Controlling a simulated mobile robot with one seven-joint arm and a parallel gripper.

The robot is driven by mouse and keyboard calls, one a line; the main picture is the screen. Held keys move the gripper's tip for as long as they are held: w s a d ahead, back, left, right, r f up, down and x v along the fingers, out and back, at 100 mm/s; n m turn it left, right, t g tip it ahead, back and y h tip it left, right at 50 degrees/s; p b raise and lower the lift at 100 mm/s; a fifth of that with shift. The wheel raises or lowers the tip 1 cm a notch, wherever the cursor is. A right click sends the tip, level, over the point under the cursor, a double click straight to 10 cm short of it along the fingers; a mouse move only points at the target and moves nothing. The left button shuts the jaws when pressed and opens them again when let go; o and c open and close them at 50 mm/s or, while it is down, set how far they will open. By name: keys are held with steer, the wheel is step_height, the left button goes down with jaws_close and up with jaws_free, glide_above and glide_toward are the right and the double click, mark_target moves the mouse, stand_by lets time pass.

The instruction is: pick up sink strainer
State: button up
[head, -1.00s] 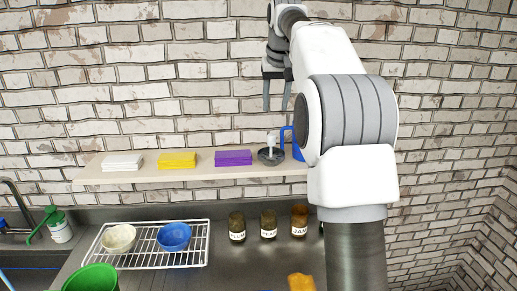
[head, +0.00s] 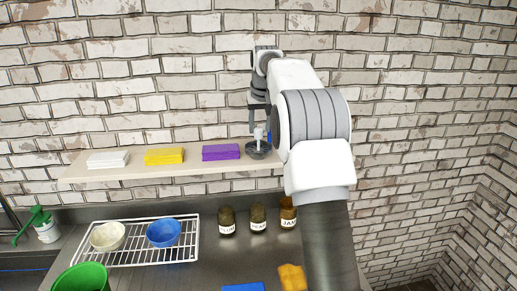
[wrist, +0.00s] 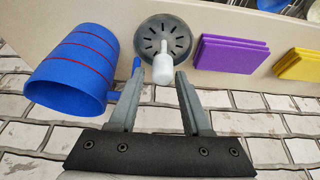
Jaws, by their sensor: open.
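The sink strainer (head: 259,151) is a dark grey slotted disc with a pale upright knob, on the wall shelf at the right of the purple sponges. In the wrist view the strainer (wrist: 165,38) lies just beyond my fingertips, its white knob (wrist: 163,68) pointing toward me. My gripper (wrist: 160,72) is open and empty, with the knob between the fingertips or just ahead of them; I cannot tell whether either finger touches it. In the head view my gripper (head: 260,125) is above the strainer and partly hidden by my arm.
A blue mug (wrist: 75,68) stands close beside my gripper at the left in the wrist view. Purple sponges (head: 221,152), yellow sponges (head: 164,156) and white sponges (head: 108,159) lie along the shelf (head: 75,173). Jars (head: 258,218) and a dish rack (head: 120,256) are below.

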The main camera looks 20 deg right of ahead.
mark_target(258, 136)
steer(key=x, duration=0.2)
steer(key=p+x, duration=0.1)
steer(key=x, duration=0.2)
steer(key=shift+a, duration=0.2)
jaws_close()
